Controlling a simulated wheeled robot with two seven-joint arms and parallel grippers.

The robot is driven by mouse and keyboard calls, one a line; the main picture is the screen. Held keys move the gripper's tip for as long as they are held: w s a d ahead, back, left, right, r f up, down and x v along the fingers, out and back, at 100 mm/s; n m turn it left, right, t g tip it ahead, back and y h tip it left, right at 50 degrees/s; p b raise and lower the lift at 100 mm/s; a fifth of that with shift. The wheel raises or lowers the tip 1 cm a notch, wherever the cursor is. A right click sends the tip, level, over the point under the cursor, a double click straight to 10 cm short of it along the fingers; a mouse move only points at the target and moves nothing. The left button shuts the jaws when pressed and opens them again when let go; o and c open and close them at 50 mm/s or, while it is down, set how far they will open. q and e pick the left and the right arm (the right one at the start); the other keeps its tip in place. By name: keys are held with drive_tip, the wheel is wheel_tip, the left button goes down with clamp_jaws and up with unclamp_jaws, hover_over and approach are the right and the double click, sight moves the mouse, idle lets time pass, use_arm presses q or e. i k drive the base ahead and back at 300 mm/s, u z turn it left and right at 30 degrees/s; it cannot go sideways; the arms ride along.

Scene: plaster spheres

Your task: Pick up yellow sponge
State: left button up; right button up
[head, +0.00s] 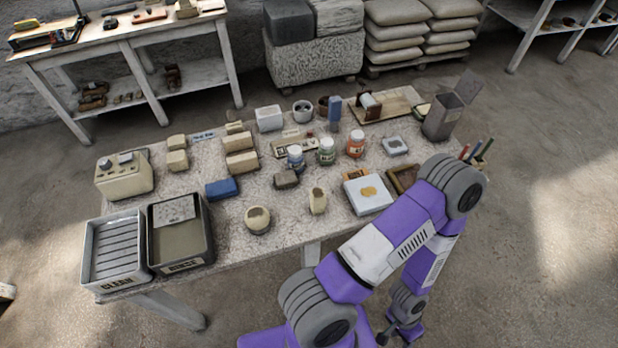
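No bright yellow sponge stands out. Several pale yellow-beige blocks lie on the speckled worktable (285,235): a small pair, one block (176,141) behind another (177,160), and larger ones, one (238,141) behind another (242,162). I cannot tell which of them, if any, is the sponge. My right gripper (400,335) hangs low at the bottom of the view, off the table's front edge and well away from the blocks. It is small and dark, and its finger opening is unclear. My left gripper is out of view.
CLEAN tray (85,255) and RINSE tray (207,235) stand at the left front. A blue block (222,188), round pot (257,219), several jars (326,151) and a grey bin (443,117) share the table. My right arm covers the right front corner. Clear surface remains along the front edge.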

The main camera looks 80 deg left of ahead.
sight(285, 179)
drive_tip(key=z, duration=0.05)
drive_tip(key=k, duration=0.85)
drive_tip(key=u, duration=1.5)
